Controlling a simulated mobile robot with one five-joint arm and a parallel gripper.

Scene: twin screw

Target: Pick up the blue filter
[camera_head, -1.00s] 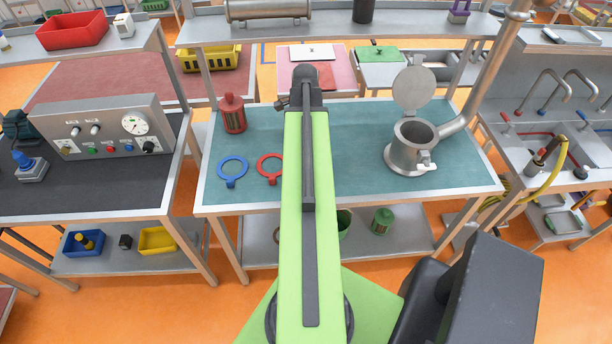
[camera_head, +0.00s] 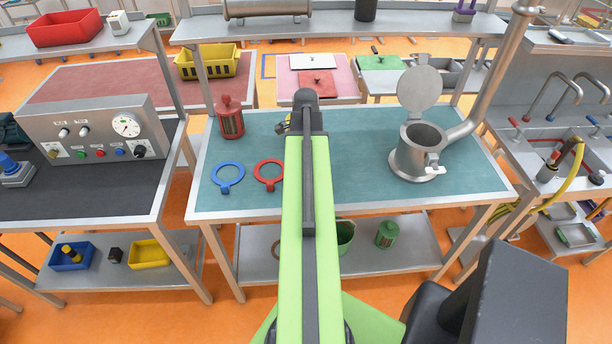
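A flat blue ring with a small tab (camera_head: 227,188) lies on the teal top of the middle workbench (camera_head: 365,195), left of my arm. I cannot tell whether it is the blue filter; no blue canister shows on the bench. A red caged canister (camera_head: 230,118) stands upright behind it, and a green one (camera_head: 387,234) stands on the lower shelf. My green arm reaches over the bench. Part of my gripper (camera_head: 284,125) shows just left of the arm's far end, apart from the rings and canister. Its fingers are mostly hidden, so its opening cannot be seen.
A red ring (camera_head: 268,186) lies beside the blue one. A metal vessel with a raised lid (camera_head: 409,163) and a pipe stands at right. A control panel (camera_head: 95,128) is on the left bench, a sink on the right. Orange floor is clear in front.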

